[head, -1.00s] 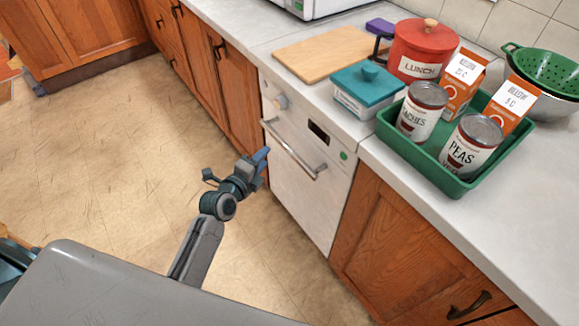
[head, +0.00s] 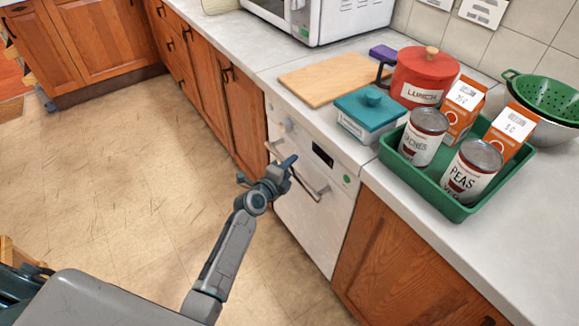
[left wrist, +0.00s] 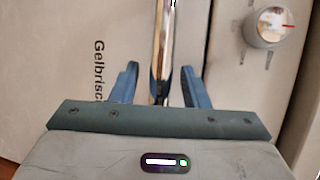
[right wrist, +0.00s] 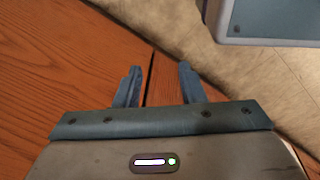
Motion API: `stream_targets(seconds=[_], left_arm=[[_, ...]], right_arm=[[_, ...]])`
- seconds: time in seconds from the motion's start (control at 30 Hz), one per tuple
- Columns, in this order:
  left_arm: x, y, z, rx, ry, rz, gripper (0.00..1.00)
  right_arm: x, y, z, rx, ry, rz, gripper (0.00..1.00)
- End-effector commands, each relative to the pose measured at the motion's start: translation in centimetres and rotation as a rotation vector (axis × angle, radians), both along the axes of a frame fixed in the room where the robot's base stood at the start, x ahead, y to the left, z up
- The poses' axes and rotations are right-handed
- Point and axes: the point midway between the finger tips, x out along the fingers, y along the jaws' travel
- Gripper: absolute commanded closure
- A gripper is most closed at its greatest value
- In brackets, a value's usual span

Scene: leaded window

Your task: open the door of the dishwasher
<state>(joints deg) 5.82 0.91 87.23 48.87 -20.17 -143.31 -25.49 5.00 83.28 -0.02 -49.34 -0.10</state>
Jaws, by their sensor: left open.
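The white dishwasher (head: 318,226) stands under the counter with its door shut and upright. Its long metal handle bar (head: 322,189) runs across the upper door. In the left wrist view the bar (left wrist: 162,45) passes between the two open fingers (left wrist: 162,85), with gaps on both sides. The dishwasher's round knob (left wrist: 265,27) shows at the upper right there. My right gripper (right wrist: 158,85) shows only in its own wrist view, open and empty, over brown wood.
Wooden cabinets (head: 405,265) flank the dishwasher. On the counter are a green tray (head: 460,212) with cans and cartons, a teal-lidded box (head: 365,128), a red pot (head: 424,75) and a cutting board (head: 325,80). The floor (head: 120,190) before the dishwasher is clear.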

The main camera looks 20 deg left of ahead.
Motion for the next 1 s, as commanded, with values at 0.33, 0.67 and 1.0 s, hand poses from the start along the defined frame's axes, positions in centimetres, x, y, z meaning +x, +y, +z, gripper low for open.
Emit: stream_targets(seconds=[0.33,0.67,1.0], left_arm=[[0.1,0.0,-0.1,0.0,0.0,0.0,0.72],[0.1,0.0,-0.1,0.0,0.001,0.0,1.0],[0.1,0.8,-0.8,-0.007,-0.014,0.004,1.0]], right_arm=[[-0.1,0.0,-0.1,0.0,0.001,0.0,0.64],[-0.1,0.0,-0.1,0.0,0.001,0.0,0.64],[2.0,0.5,2.0,0.009,-0.048,0.003,0.64]])
